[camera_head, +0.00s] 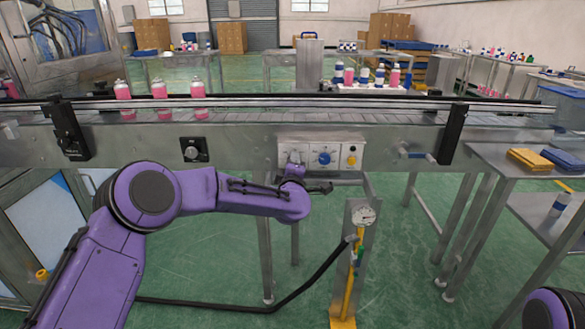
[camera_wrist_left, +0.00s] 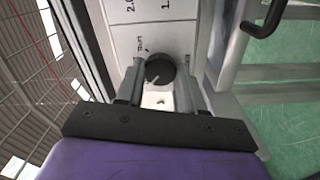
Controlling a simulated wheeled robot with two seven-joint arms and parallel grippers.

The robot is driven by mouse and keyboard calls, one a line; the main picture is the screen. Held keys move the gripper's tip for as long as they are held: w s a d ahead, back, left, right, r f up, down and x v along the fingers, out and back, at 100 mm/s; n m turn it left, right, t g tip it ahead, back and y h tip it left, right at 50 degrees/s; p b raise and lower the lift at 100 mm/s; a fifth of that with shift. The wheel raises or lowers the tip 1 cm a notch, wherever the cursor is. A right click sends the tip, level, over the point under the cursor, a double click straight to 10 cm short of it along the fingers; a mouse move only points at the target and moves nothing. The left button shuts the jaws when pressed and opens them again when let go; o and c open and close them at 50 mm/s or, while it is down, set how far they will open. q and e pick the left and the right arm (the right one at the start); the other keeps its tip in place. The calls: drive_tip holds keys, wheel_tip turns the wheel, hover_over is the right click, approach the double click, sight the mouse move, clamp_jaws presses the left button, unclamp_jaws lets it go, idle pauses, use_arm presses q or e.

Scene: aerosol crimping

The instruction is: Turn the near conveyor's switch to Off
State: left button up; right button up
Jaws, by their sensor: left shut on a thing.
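The near conveyor (camera_head: 235,140) runs across the head view with a light control panel (camera_head: 335,146) on its front face. My left gripper (camera_head: 294,162) is at the left end of this panel and covers most of what is there. In the left wrist view a round black switch knob (camera_wrist_left: 160,70) with a white pointer line sits between the two fingers of my left gripper (camera_wrist_left: 160,84). The fingers are shut on the knob from both sides. Small print beside the knob is too blurred to read surely. My right gripper is out of view.
A blue knob (camera_head: 323,158) and a yellow-marked control (camera_head: 351,158) are beside my gripper. Another dark knob plate (camera_head: 195,150) is further left. Pink cans (camera_head: 160,98) stand on the belt. A gauge post (camera_head: 355,255) with a black hose stands below right.

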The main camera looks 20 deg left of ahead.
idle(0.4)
use_arm(q)
drive_tip(key=o, duration=1)
drive_tip(key=shift+o, duration=0.2)
drive_tip(key=v, duration=1)
drive_tip(key=shift+s, duration=0.3)
